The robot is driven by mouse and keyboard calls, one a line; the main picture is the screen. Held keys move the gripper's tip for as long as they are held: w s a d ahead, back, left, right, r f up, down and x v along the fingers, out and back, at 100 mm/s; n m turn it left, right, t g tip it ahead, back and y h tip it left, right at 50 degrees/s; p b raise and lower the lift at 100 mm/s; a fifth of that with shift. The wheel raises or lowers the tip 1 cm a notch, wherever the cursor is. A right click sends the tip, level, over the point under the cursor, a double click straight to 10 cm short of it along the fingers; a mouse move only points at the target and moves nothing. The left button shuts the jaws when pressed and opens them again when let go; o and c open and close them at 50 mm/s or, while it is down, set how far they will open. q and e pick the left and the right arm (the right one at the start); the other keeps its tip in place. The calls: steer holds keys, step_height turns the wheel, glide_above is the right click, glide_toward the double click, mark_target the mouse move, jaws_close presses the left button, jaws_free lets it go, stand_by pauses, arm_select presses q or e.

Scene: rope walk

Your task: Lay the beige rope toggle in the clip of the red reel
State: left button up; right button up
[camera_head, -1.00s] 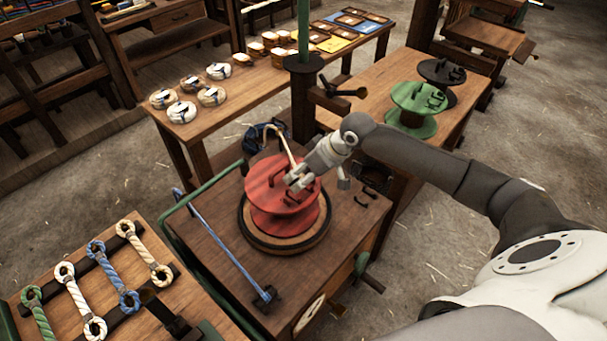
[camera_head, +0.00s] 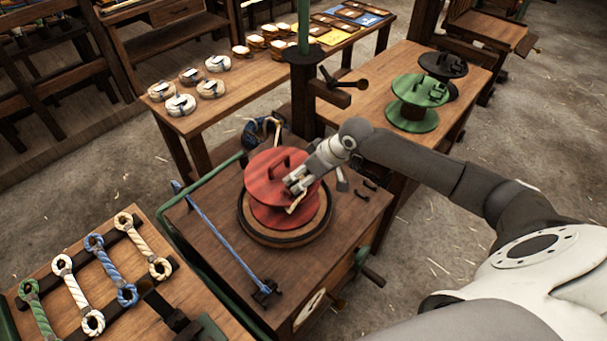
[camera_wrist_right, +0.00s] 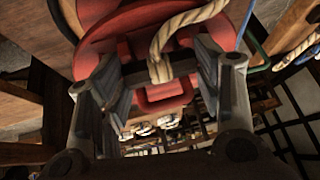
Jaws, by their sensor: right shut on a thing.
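The red reel (camera_head: 262,172) stands upright on a round wooden base on the bench, with a raised red bracket on its top face. My right gripper (camera_head: 298,186) is over the right part of this face. In the right wrist view its fingers (camera_wrist_right: 163,78) are shut on a dark bar with the beige rope (camera_wrist_right: 190,25) looped around it. A short piece of beige rope also shows below the gripper in the head view (camera_head: 297,204). A red frame-like part (camera_wrist_right: 165,98) shows just behind the bar; I cannot tell whether they touch. My left gripper is not in view.
A blue rope (camera_head: 225,238) is stretched along the left of the bench (camera_head: 205,215). A green reel (camera_head: 418,92) and a black reel (camera_head: 442,68) stand on the table behind right. A rack at lower left holds several short ropes.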

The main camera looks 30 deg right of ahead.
steer(key=shift+f, duration=0.35)
steer(key=o, duration=0.9)
steer(key=shift+r, duration=0.1)
step_height(320, 180, up, 7)
steer(key=p, duration=0.7)
steer(key=shift+p, duration=0.35)
steer(key=v, duration=1.1)
steer(key=shift+s+d+r, duration=0.1)
steer(key=shift+s+r, duration=0.15)
steer(key=shift+r, duration=0.05)
